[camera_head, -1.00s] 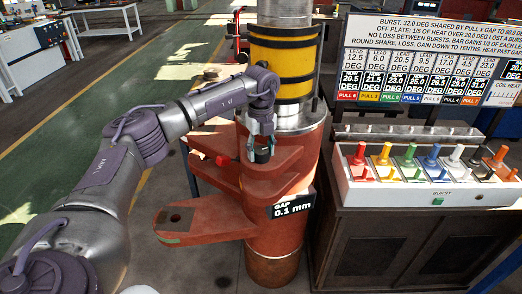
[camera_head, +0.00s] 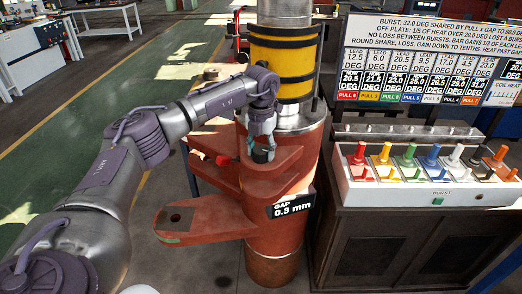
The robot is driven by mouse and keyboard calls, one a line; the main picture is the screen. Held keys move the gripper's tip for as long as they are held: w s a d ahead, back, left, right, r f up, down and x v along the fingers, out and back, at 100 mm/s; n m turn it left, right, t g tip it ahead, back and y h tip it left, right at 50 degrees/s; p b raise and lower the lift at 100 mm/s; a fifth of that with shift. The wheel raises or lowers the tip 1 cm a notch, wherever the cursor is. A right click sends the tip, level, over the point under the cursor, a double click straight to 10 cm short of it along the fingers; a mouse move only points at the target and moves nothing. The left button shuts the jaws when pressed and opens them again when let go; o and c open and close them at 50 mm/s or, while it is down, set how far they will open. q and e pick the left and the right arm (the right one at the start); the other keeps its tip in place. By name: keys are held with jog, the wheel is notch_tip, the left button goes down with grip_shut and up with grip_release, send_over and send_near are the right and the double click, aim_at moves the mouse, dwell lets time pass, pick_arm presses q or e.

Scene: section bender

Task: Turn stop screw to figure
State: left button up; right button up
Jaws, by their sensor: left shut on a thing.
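The stop screw (camera_head: 261,156) shows as a small dark knob on top of the red-orange bender arm, beside the yellow and black banded column. My left gripper (camera_head: 261,140) points down at it from above, and its fingers are shut on the screw's head. The fingers and wrist hide part of the screw. The black gap display (camera_head: 293,206) on the bender's body appears to read 0.3 mm. My right gripper is not in view.
The red-orange bender (camera_head: 273,240) has a flat arm (camera_head: 185,222) reaching left. At right, a white console (camera_head: 430,190) carries several coloured levers and a green burst button (camera_head: 437,201). A sign (camera_head: 432,50) with figures stands behind it. Open floor lies at left.

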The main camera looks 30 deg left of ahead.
aim_at(261, 149)
pick_arm(q)
jog(key=m, duration=0.4)
jog(key=shift+r+m, duration=0.1)
jog(key=shift+m, duration=0.2)
jog(key=m, duration=0.4)
jog(key=shift+m, duration=0.3)
jog(key=o, duration=1.2)
jog(key=shift+c, duration=0.2)
notch_tip(261, 149, up, 12)
